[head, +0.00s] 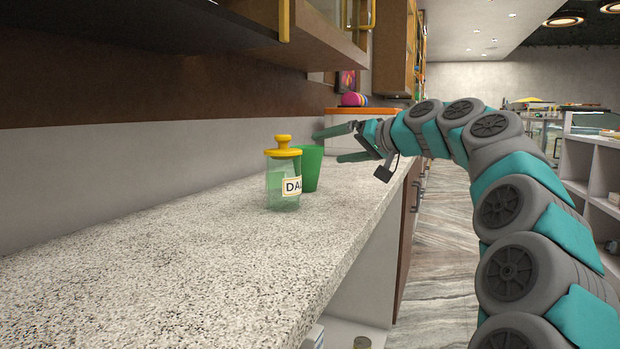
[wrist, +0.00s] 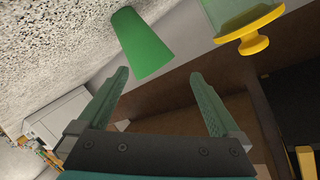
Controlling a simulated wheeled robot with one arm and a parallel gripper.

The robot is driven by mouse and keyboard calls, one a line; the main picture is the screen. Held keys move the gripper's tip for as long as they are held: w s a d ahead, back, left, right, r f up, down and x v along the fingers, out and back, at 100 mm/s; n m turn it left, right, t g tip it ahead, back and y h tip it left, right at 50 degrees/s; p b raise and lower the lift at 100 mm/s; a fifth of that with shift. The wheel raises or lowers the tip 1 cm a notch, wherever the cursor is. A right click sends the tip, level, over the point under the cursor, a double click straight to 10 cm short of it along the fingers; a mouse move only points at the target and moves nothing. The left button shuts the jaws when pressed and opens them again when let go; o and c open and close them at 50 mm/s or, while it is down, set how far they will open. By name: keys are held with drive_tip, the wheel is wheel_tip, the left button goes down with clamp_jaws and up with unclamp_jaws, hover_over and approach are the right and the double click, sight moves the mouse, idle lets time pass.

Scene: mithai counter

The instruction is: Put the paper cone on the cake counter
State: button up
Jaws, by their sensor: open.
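A green tapered cup-like piece (head: 312,168), the only thing in view that fits the paper cone, stands on the speckled stone counter (head: 215,250), just behind a glass jar. It also shows in the wrist view (wrist: 140,42), beyond the fingertips and nearer the left finger. My gripper (head: 340,144) is open and empty above the counter, to the right of the green piece and apart from it. Its two fingers (wrist: 158,76) are spread wide in the wrist view. A glass display counter (head: 545,122) stands far off at the right; I cannot tell whether it is the cake counter.
The glass jar (head: 283,182) with a yellow lid and a label stands close in front of the green piece. A wall cabinet (head: 325,35) overhangs the counter. An orange-topped box (head: 362,112) is farther back. Open floor (head: 445,235) runs along the right; white shelves (head: 593,175) stand beyond.

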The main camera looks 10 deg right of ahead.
sight(318, 161)
drive_tip(key=m+b, duration=0.1)
drive_tip(key=m, duration=0.6)
drive_tip(key=w+f+m+t+b, duration=0.1)
drive_tip(key=m, duration=0.6)
drive_tip(key=f+m+y, duration=0.1)
drive_tip(key=m, duration=0.6)
drive_tip(key=shift+w+a+f+t+b, duration=0.25)
drive_tip(key=shift+w+a+t+b, duration=0.05)
drive_tip(key=shift+b, duration=0.1)
drive_tip(key=m, duration=0.3)
drive_tip(key=f+m, duration=0.1)
drive_tip(key=shift+w+d+m+t, duration=0.25)
drive_tip(key=shift+m+t, duration=0.05)
drive_tip(key=m, duration=0.3)
drive_tip(key=shift+w+d+f+b, duration=0.2)
drive_tip(key=shift+d+b, duration=0.1)
drive_tip(key=shift+b, duration=0.1)
drive_tip(key=x, duration=0.6)
drive_tip(key=shift+w, duration=0.1)
drive_tip(key=shift+r+b+x, duration=0.2)
drive_tip(key=shift+x, duration=1.25)
drive_tip(key=shift+r+b+x, duration=0.15)
drive_tip(key=shift+b+x, duration=0.05)
drive_tip(key=shift+x, duration=1.25)
drive_tip(key=shift+a, duration=0.1)
drive_tip(key=c, duration=1.1)
